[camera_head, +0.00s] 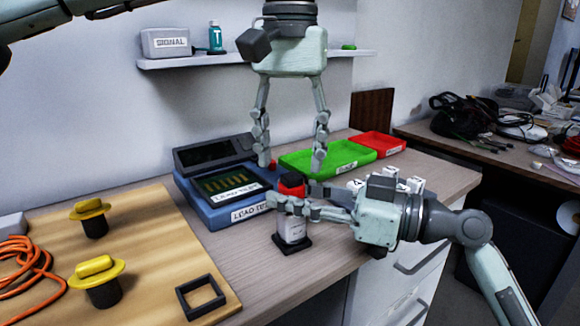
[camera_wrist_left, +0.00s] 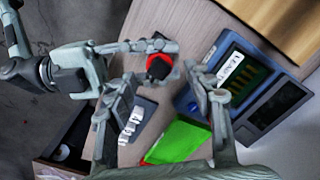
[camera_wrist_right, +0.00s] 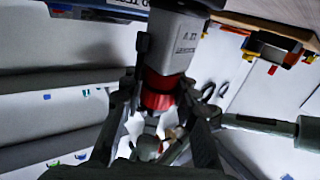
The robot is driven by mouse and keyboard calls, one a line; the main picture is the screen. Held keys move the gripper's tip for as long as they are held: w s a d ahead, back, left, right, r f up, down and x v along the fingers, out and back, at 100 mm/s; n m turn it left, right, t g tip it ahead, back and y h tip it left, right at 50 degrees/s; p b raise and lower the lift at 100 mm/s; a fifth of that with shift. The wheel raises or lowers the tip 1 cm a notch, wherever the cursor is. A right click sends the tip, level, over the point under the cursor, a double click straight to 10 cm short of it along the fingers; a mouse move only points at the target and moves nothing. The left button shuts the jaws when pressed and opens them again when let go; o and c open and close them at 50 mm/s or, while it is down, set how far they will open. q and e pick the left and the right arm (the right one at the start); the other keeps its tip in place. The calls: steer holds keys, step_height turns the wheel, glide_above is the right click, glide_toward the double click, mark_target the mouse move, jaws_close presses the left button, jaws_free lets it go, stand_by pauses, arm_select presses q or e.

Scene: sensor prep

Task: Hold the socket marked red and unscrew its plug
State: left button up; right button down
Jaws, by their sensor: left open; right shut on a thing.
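The socket (camera_head: 292,226) is a pale grey, labelled body on a black base, with a red band (camera_head: 291,188) and a black top. In the right wrist view the socket's labelled body (camera_wrist_right: 176,42) and red band show close up. The plug looks to be the black top (camera_head: 291,179); the left wrist view shows this black top (camera_wrist_left: 158,68) inside red from above. My right gripper (camera_head: 294,204) is shut on the socket from the right, near the red band. My left gripper (camera_head: 291,163) points down, open and empty, with its fingertips apart above the top.
A blue lead tester (camera_head: 215,188) stands close behind and left. A green tray (camera_head: 335,158) and red tray (camera_head: 377,145) lie behind. White blocks (camera_head: 390,178) stand near my right gripper. A wooden board with two yellow-topped plugs (camera_head: 97,270), a black square frame (camera_head: 201,297) and orange cable (camera_head: 25,262) is left.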

mark_target(294, 177)
arm_select(q)
steer(key=shift+o, duration=0.5)
steer(key=shift+r, duration=0.45)
step_height(294, 177, up, 8)
steer(key=n, duration=0.8)
arm_select(e)
steer(key=shift+s, duration=0.1)
arm_select(q)
steer(key=shift+n, duration=0.4)
steer(key=f, duration=1.2)
steer(key=shift+s+d, duration=0.2)
steer(key=shift+d, duration=0.1)
steer(key=shift+c, duration=0.6)
